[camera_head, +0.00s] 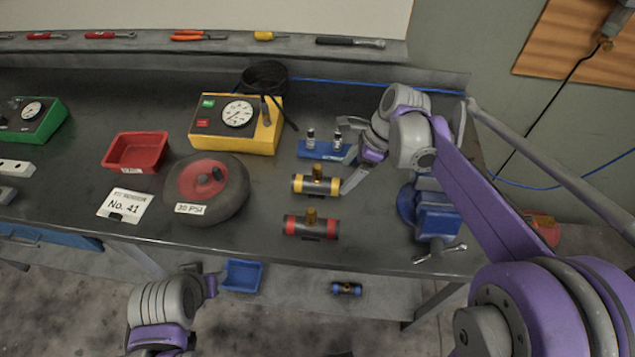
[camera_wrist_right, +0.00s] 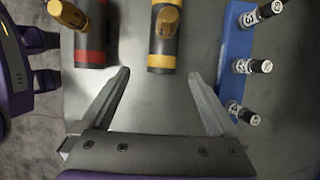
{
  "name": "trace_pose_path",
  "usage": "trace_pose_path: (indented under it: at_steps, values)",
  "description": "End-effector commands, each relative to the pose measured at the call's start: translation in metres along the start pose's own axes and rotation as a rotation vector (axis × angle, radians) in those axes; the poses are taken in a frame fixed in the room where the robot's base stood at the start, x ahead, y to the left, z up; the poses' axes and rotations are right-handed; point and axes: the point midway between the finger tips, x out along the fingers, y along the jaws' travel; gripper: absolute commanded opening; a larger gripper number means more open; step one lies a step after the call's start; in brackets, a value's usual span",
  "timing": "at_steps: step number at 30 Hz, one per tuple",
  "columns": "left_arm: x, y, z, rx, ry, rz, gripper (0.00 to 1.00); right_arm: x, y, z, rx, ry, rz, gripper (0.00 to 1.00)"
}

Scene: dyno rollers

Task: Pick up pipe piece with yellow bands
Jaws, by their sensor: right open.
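The pipe piece with yellow bands (camera_head: 302,184) lies on the dark workbench, with a brass fitting standing up from its middle. In the right wrist view the pipe piece (camera_wrist_right: 161,48) is ahead of the fingertips, its near yellow band facing me. My right gripper (camera_head: 348,170) is just right of it, open and empty, its fingers pointing toward it. In the wrist view the gripper's (camera_wrist_right: 160,73) two fingers are spread wide, with bare bench between them. My left arm is low at the left, below the bench edge; its gripper (camera_head: 210,284) shows too little to judge its jaws.
A red-banded pipe piece (camera_head: 297,226) lies nearer the bench edge, also left in the wrist view (camera_wrist_right: 90,50). A blue holder (camera_head: 322,152) with small bottles stands behind. A blue vise (camera_head: 436,215) is at right, a wheel (camera_head: 232,205) at left.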

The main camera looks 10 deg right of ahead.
Motion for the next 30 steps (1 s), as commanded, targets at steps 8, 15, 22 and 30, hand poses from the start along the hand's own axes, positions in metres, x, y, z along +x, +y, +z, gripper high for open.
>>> trace_pose_path:
  at_steps: [8,15,22,30]
  values:
    - [-0.001,0.000,-0.002,0.000,0.002,0.000,0.50,0.025,0.000,-0.001,-0.003,0.000,-0.001,0.95]
    - [-0.002,0.000,-0.003,0.000,0.003,0.000,0.50,0.059,0.000,-0.002,-0.003,0.000,-0.002,0.95]
    - [-0.002,0.000,-0.003,0.000,0.003,0.000,0.50,0.064,0.001,-0.003,-0.002,0.000,-0.002,0.95]
    - [-0.002,0.000,-0.003,0.000,0.003,0.000,0.50,0.064,0.001,-0.003,-0.002,0.000,-0.002,0.61]
